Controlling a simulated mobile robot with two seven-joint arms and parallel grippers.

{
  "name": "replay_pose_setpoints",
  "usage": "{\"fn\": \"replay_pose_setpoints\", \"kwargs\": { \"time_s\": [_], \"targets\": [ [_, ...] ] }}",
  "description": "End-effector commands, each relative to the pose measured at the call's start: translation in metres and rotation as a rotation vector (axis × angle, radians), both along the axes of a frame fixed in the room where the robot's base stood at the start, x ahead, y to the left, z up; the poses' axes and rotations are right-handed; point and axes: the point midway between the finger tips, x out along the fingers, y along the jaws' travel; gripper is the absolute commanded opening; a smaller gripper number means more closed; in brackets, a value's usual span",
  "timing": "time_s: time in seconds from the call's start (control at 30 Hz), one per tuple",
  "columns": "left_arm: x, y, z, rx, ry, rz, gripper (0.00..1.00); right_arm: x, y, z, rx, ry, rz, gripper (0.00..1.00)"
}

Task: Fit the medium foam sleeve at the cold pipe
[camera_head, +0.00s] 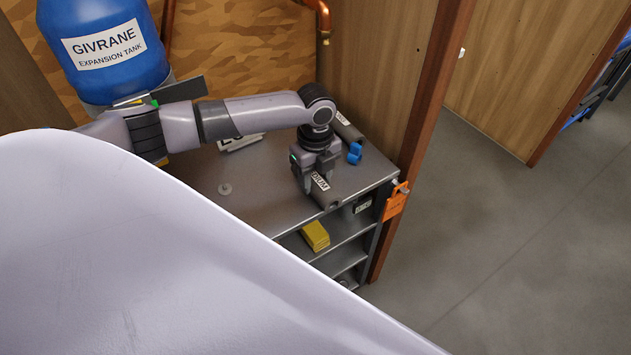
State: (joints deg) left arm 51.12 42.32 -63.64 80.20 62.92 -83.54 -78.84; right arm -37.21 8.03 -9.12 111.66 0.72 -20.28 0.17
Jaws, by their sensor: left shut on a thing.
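My left gripper (317,180) points down over the right part of the grey bench top. It is shut on a grey foam sleeve (328,197) whose white label reads in part "DIUM". The sleeve lies at or just above the bench top; I cannot tell if it touches. A copper pipe end (323,22) comes down by the wooden wall at the top. Another copper pipe (168,25) runs beside the blue tank. I cannot tell which pipe is the cold one. My right gripper is not in view.
The bench (262,205) also holds another grey sleeve (347,127), a blue part (355,153) and a small round piece (225,189). A yellow block (315,235) sits on the shelf below. The blue expansion tank (105,50) stands upper left. An orange item (396,203) hangs at the bench's right corner.

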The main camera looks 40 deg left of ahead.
Motion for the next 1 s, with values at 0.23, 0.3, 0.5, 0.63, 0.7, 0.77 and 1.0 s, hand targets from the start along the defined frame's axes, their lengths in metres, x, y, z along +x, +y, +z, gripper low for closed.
{"fn": "replay_pose_setpoints", "kwargs": {
  "time_s": [0.23,0.3,0.5,0.63,0.7,0.77,1.0],
  "targets": [
    [-0.001,0.000,-0.001,0.001,0.002,0.000,0.17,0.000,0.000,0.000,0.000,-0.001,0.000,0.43],
    [-0.001,0.000,-0.001,0.001,0.002,0.000,0.18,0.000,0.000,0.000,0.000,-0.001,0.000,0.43],
    [0.000,0.000,0.004,0.000,0.001,0.000,0.07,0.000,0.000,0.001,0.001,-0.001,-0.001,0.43],
    [0.000,0.000,0.017,0.000,0.000,0.001,0.01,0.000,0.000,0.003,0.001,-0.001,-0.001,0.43],
    [0.000,0.000,0.029,0.001,-0.001,0.000,0.01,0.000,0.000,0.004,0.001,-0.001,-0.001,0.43],
    [0.001,0.000,0.042,-0.001,-0.003,0.000,0.01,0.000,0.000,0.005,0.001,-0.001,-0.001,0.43],
    [0.001,0.000,0.111,-0.001,-0.005,0.000,0.02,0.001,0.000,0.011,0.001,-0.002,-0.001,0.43]
  ]
}}
